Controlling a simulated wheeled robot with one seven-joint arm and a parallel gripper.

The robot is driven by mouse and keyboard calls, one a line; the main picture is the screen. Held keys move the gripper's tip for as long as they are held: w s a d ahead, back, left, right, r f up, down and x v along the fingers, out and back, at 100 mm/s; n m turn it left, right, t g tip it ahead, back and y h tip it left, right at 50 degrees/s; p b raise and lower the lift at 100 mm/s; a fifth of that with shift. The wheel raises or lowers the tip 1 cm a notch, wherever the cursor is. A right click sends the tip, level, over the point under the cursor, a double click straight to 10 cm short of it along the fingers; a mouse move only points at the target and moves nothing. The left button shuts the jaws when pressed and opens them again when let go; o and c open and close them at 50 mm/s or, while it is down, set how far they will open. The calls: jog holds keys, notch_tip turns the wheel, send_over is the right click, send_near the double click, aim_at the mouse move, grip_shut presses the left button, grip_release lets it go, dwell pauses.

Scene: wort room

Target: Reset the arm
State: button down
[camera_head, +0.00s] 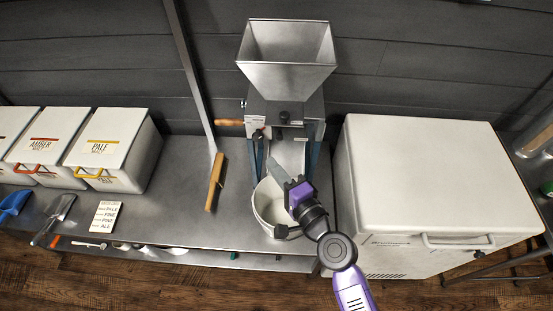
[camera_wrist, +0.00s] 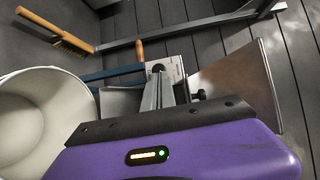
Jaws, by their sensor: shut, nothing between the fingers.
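My arm reaches in from the bottom of the head view. My gripper (camera_head: 277,170) is shut and empty, over the back part of the white bucket's opening and in front of the grain mill (camera_head: 287,75). In the wrist view my gripper (camera_wrist: 160,82) points toward the mill (camera_wrist: 240,85), whose metal hopper shows at the right. The white bucket (camera_head: 262,208) stands below the mill's chute, partly hidden by my wrist. It also shows at the left of the wrist view (camera_wrist: 40,115). I cannot tell whether my gripper touches anything.
A white chest (camera_head: 430,180) stands close at the right. Malt bins (camera_head: 110,150), a label card (camera_head: 104,216) and scoops (camera_head: 55,218) are farther left on the metal bench (camera_head: 170,215). The bench between card and brush is clear.

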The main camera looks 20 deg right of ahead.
jog(key=s+a, duration=0.2)
jog(key=s, duration=0.4)
jog(key=shift+a+r+b, duration=0.15)
jog(key=shift+r+b, duration=0.1)
jog(key=shift+b, duration=0.1)
jog(key=shift+s, duration=0.1)
jog(key=s+d+r+n+t+h, duration=0.1)
jog(key=s+d+r+n+h, duration=0.2)
jog(key=s+d+n+h, duration=0.35)
jog(key=s+d+r+n+g, duration=0.1)
jog(key=s+d+n, duration=0.2)
jog(key=s, duration=0.8)
jog(key=s+d+r+n+g+y, duration=0.1)
jog(key=s+n, duration=0.4)
jog(key=s, duration=0.6)
jog(key=shift+s+d+r+g, duration=0.35)
jog(key=shift+d+r, duration=0.25)
jog(key=shift+d, duration=0.3)
